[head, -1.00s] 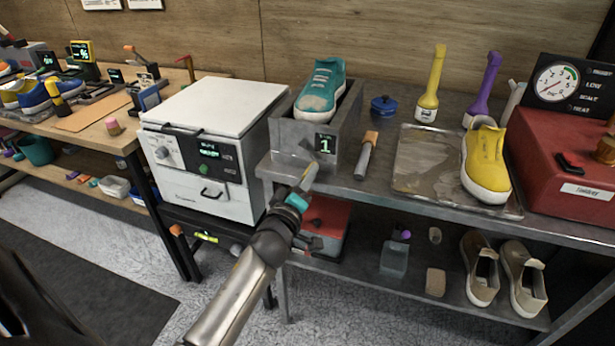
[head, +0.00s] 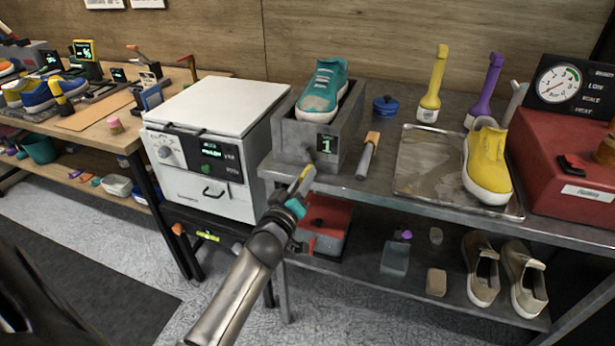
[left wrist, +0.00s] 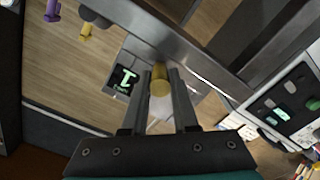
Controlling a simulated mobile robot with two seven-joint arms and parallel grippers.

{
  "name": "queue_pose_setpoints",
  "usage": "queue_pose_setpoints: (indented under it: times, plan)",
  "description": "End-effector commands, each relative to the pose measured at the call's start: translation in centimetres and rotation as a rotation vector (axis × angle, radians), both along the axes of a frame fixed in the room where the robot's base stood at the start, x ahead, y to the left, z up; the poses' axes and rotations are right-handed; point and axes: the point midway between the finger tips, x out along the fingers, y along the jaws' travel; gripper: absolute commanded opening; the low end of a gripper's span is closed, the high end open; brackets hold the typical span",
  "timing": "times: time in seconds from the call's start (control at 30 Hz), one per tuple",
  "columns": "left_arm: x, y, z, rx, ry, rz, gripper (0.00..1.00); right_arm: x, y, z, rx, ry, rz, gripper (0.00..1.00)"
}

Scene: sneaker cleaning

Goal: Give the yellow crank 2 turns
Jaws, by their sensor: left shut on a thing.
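The yellow crank (head: 304,174) shows as a small yellow grip at the front of the grey box that carries a dark display (head: 326,144) reading "1". A teal sneaker (head: 324,88) sits in this box. My left gripper (head: 302,184) is at the crank. In the left wrist view, the round yellow end of the crank (left wrist: 160,82) lies between the two fingers of my left gripper (left wrist: 163,92), which are shut on it. The crank's arm and pivot are mostly hidden. My right gripper is not in view.
A white oven-like box (head: 215,140) stands left of the grey box. A wood-handled tool (head: 368,152), a metal tray (head: 420,170) with a yellow sneaker (head: 487,165), and a red unit (head: 560,165) are to the right. A red-lidded box (head: 325,225) sits below on the shelf.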

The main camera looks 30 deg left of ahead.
Motion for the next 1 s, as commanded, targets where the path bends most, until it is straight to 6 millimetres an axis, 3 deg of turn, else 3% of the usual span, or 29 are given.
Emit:
queue_pose_setpoints:
  times: [1.0]
  plan:
    - [-1.1,4.7,0.2,0.942,0.230,0.001,0.00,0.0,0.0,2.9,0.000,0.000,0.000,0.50]
